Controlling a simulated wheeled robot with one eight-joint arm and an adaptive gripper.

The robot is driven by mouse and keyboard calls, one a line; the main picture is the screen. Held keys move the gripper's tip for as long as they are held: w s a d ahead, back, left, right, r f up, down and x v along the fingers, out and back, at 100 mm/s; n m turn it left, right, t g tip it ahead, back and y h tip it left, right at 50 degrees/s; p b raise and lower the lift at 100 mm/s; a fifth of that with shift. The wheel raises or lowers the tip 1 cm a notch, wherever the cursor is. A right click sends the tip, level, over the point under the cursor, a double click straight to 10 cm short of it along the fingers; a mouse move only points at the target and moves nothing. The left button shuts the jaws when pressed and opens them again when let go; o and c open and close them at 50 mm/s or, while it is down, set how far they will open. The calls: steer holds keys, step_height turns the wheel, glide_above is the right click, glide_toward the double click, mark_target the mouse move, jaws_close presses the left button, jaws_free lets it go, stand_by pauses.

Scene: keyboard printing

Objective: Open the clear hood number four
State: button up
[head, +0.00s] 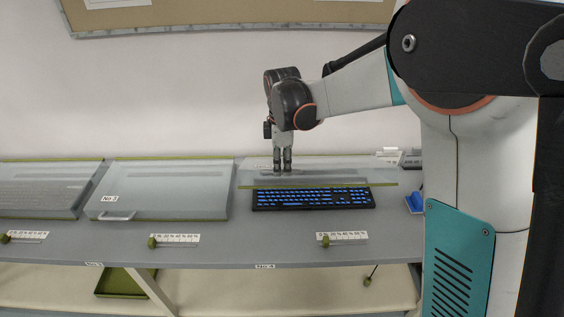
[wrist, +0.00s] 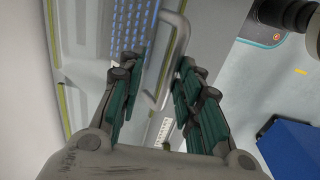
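Clear hood number four (head: 340,175) is at the right end of the bench, and its green-edged panel appears raised. The blue-lit keyboard (head: 312,198) shows uncovered in front of it. My gripper (head: 283,170) points down over the hood's left part. In the wrist view my gripper (wrist: 155,68) has its fingers apart. The pale curved handle (wrist: 181,40) of the hood passes between or just beyond the fingertips; contact cannot be told. Keyboard keys (wrist: 130,35) show beyond it.
Closed hood number three (head: 165,185) stands to the left, with another closed hood (head: 45,185) farther left. Small green knobs with scales (head: 348,238) line the bench front. A blue block (head: 414,202) sits right of the keyboard. The wall is close behind.

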steer(key=w+r+p, duration=0.2)
steer(key=r+p, duration=0.2)
steer(key=r, duration=0.3)
steer(key=w+r+p, duration=0.3)
steer(key=r+p, duration=0.1)
steer(key=r, duration=0.3)
steer(key=shift+w+r+p, duration=0.35)
steer(key=shift+r, duration=0.05)
stand_by(0.9)
steer(key=shift+d, duration=0.15)
